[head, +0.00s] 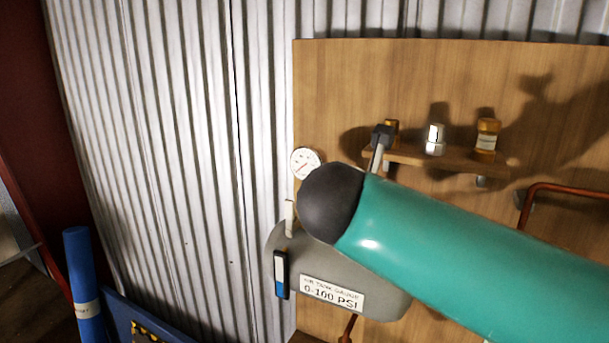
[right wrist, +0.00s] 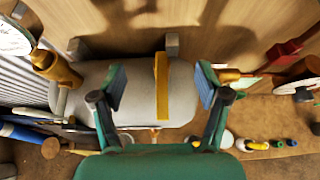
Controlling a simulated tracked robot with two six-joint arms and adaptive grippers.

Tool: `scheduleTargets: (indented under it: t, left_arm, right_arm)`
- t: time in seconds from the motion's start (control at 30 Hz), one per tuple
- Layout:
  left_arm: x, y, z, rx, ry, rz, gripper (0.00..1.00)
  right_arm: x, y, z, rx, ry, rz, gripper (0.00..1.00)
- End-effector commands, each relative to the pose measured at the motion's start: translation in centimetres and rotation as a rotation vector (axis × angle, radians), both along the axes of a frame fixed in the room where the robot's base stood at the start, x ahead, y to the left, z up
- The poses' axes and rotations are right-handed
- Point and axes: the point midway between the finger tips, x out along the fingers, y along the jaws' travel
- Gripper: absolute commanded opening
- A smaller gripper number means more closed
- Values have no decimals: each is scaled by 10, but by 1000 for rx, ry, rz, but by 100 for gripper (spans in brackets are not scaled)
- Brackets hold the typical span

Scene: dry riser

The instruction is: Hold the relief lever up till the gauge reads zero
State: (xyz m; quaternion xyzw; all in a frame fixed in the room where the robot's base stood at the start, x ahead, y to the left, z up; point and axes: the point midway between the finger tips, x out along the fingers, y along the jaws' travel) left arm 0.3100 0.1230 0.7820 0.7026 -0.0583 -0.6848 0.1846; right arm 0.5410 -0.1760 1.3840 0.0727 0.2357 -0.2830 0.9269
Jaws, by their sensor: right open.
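The pressure gauge (head: 305,162) is a round white dial on the board's left edge; I cannot read its needle reliably. Part of it shows in the right wrist view (right wrist: 14,38). The grey tank (head: 385,302) carries a 0-100 PSI label (head: 332,293). In the right wrist view, a yellow upright bar (right wrist: 162,88), apparently the relief lever, stands in front of the tank. My right gripper (right wrist: 161,80) is open, with one blue-padded finger on each side of the bar and visible gaps. In the head view my teal arm hides the bar. My left gripper is out of view.
A wooden shelf (head: 447,160) holds small bottles above my arm. A brass fitting (right wrist: 57,70) is left of the gripper, and a red handle (right wrist: 286,52) is to the right. A blue roll (head: 82,285) stands at lower left. Corrugated wall (head: 160,140) lies behind.

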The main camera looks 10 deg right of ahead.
Motion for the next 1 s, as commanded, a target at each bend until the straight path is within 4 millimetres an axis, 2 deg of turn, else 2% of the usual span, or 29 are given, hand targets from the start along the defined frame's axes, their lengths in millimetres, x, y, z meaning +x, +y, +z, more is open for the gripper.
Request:
scheduleTargets:
  t: [0.03, 0.07, 0.47, 1.0]
  left_arm:
    - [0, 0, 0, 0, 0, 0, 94]
    - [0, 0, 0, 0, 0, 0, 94]
    - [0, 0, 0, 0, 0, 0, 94]
    - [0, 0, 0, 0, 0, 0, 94]
  right_arm:
    - [0, 0, 0, 0, 1, -1, 89]
    - [0, 0, 0, 0, 1, -1, 94]
    - [-4, 3, -1, 0, 3, 1, 94]
    - [-63, 42, 0, -1, 2, 1, 94]
